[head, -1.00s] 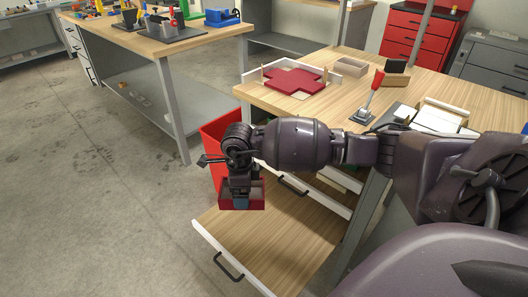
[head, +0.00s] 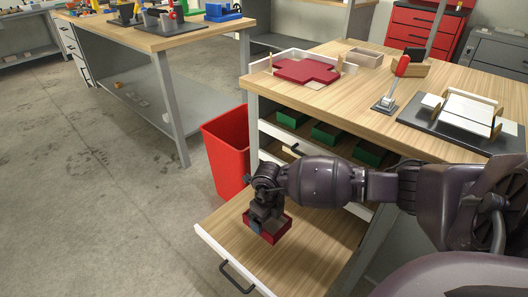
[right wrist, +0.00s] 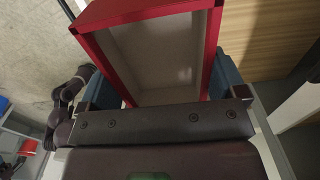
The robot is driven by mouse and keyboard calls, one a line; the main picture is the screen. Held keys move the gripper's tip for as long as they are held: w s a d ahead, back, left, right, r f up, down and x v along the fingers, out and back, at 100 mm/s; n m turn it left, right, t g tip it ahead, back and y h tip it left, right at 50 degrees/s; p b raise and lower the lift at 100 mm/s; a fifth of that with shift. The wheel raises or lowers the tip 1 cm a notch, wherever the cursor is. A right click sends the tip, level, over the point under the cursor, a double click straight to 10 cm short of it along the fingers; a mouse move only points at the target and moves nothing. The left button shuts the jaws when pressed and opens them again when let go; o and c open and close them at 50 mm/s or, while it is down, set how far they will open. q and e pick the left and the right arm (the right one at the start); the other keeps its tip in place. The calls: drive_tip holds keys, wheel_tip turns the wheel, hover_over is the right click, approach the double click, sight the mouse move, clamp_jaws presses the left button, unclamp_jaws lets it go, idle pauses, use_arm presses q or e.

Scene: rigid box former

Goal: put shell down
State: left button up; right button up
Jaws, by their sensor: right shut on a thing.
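The shell is a small open red box with a pale inside (right wrist: 155,55), seen close up in the right wrist view. In the head view the shell (head: 268,228) hangs under my right gripper (head: 262,222), over the wooden board of the open lower drawer (head: 320,240). My right gripper is shut on the shell, with a finger on each side of it in the wrist view. I cannot tell whether the shell touches the drawer board.
A red bin (head: 226,150) stands left of the drawers. An upper drawer holds several green trays (head: 328,133). The workbench (head: 350,95) above carries a red cross-shaped blank (head: 307,70), a red-handled tool (head: 386,100) and a white fixture (head: 466,110). The drawer board around the shell is clear.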

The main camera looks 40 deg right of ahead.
sight(267, 224)
wheel_tip(267, 224, down, 5)
drive_tip(key=shift+f+b, duration=0.2)
drive_tip(key=shift+b, duration=0.5)
drive_tip(key=shift+f, duration=0.3)
wheel_tip(267, 224, down, 5)
drive_tip(key=shift+s+b, duration=0.1)
drive_tip(key=shift+b, duration=0.95)
drive_tip(key=shift+f, duration=0.25)
use_arm(q)
drive_tip(key=shift+w+d+f+m+t, duration=0.2)
drive_tip(key=shift+w+m+t, duration=0.1)
drive_tip(key=shift+w+t, duration=0.2)
use_arm(e)
drive_tip(key=shift+r, duration=0.1)
